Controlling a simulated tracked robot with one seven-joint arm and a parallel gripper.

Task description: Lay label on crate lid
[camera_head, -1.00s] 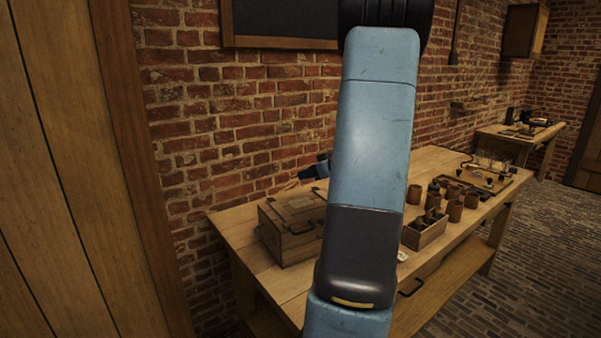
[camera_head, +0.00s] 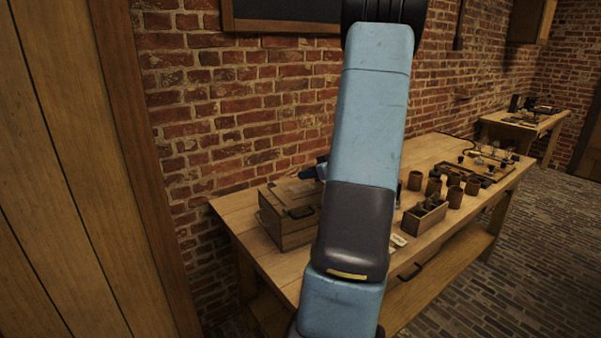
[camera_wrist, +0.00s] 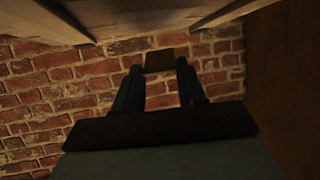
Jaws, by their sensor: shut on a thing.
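A wooden crate with a closed lid (camera_head: 283,195) and a dark front handle stands at the left end of the workbench. My gripper (camera_wrist: 160,80) shows in the wrist view with its two dark fingers around a small flat dark brown piece, which looks like the label (camera_wrist: 162,60). In the head view only a bit of my gripper (camera_head: 312,172) shows, above the crate's back right part; my arm hides the rest and the crate's right side. I cannot tell the gap between the label and the lid.
The workbench (camera_head: 255,255) stands along a brick wall. Right of my arm are an open wooden tray (camera_head: 424,217), several brown jars (camera_head: 455,197) and a small pale tag (camera_head: 398,240). A second table (camera_head: 525,121) stands further back. A wooden panel (camera_head: 70,170) fills the left side.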

